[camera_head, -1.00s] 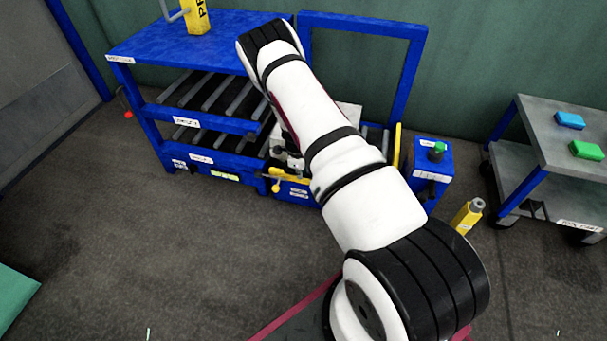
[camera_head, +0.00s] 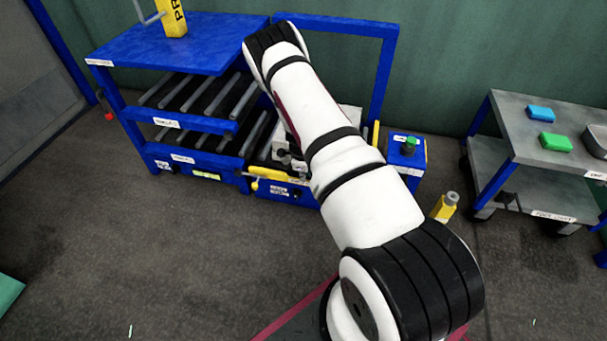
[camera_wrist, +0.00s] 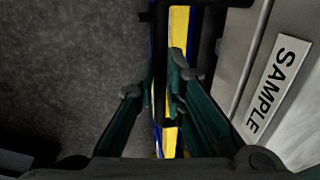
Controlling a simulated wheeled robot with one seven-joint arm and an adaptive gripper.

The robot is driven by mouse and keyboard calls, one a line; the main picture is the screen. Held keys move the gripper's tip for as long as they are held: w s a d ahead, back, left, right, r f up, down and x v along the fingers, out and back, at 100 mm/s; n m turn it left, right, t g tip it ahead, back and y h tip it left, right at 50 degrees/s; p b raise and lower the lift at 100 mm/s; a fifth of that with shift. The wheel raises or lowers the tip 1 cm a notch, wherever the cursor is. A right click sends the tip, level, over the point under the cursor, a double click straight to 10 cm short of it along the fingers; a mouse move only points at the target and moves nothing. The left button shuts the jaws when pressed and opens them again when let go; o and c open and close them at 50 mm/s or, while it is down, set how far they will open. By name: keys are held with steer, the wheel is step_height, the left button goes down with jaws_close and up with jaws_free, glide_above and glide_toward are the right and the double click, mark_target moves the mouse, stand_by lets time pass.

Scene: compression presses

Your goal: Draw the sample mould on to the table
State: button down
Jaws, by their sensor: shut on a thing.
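The sample mould (camera_wrist: 232,65) is a grey block with a white SAMPLE label, at the right of the wrist view, beside my gripper. My gripper (camera_wrist: 155,78) has dark green fingers, closed around a narrow dark bar (camera_wrist: 160,50). I cannot tell whether this bar belongs to the mould. In the head view my arm hides the gripper and much of the press. A pale block (camera_head: 348,118) shows behind the arm there; I cannot tell if it is the mould. The blue table (camera_head: 180,124) with grey rollers on two levels stands left of the press.
A blue press frame (camera_head: 388,70) stands behind my arm, with a yellow lever (camera_head: 268,175) low at its front. A blue box with a green knob (camera_head: 409,143) and a yellow post (camera_head: 445,207) are to the right. A grey cart (camera_head: 550,165) stands far right. Floor in front is clear.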

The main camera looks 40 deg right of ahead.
steer(key=c, duration=1.7)
jaws_free()
steer(key=shift+s+d+f, duration=0.2)
steer(key=shift+s+d, duration=0.05)
steer(key=shift+s, duration=0.05)
steer(key=shift+o, duration=0.2)
steer(key=shift+w+a+r, duration=0.1)
steer(key=shift+w, duration=0.05)
steer(key=shift+r, duration=0.1)
step_height(320, 180, up, 12)
steer(key=s+a, duration=0.1)
steer(key=a, duration=0.1)
steer(key=shift+s+f, duration=0.2)
